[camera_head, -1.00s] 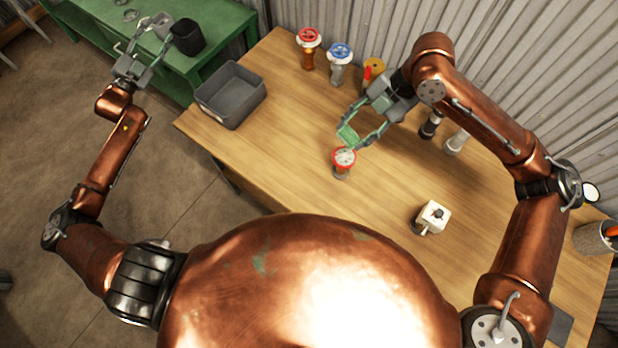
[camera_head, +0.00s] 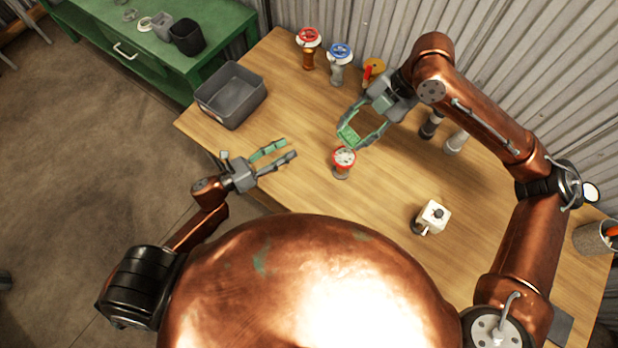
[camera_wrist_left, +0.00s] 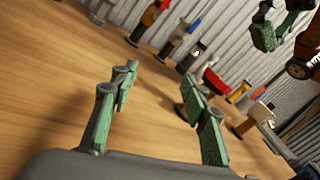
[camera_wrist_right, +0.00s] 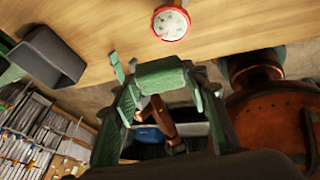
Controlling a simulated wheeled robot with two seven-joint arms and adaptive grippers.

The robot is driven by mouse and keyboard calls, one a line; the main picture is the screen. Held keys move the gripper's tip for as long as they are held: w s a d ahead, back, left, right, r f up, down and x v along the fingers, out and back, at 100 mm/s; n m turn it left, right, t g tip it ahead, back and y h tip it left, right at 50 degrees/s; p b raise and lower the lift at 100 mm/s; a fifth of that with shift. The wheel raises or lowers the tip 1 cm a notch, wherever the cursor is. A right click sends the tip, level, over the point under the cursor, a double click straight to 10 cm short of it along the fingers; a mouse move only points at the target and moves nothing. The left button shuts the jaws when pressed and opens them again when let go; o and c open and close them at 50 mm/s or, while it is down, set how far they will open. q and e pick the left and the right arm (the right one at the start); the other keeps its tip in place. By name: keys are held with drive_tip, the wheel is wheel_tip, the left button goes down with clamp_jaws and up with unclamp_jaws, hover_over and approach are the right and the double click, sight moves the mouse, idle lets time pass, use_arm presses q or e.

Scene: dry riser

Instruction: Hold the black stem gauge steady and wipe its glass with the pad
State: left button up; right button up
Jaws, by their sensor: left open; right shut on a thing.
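The gauge (camera_head: 343,157), with a red rim and a pale round face, stands on the wooden table near its middle. Its face also shows in the right wrist view (camera_wrist_right: 171,22), and its red rim in the left wrist view (camera_wrist_left: 213,82). Its stem looks dark, but its colour is hard to make out. My left gripper (camera_head: 289,149) is open and empty, left of the gauge and apart from it. My right gripper (camera_head: 352,138) is shut on the green pad (camera_wrist_right: 160,75), just above and behind the gauge. I see no contact between pad and gauge.
A grey bin (camera_head: 231,95) sits at the table's left end. Wood between bin and gauge is clear.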

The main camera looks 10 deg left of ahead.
sight(344, 164)
use_arm(q)
drive_tip(key=s+d+m, duration=0.2)
drive_tip(key=d, duration=0.1)
drive_tip(key=s+d+f+m+g+h, duration=0.1)
drive_tip(key=s+d+m, duration=0.1)
drive_tip(key=d, duration=0.1)
drive_tip(key=s+d+m, duration=0.1)
drive_tip(key=s+d, duration=0.1)
drive_tip(key=d, duration=0.2)
drive_tip(key=shift+s+f+m+g, duration=0.25)
drive_tip(key=shift+s+m+g, duration=0.05)
drive_tip(key=shift+m, duration=0.1)
drive_tip(key=x, duration=1.1)
drive_tip(key=shift+w+d, duration=0.2)
drive_tip(key=shift+d, duration=0.15)
drive_tip(key=shift+c, duration=0.6)
clamp_jaws()
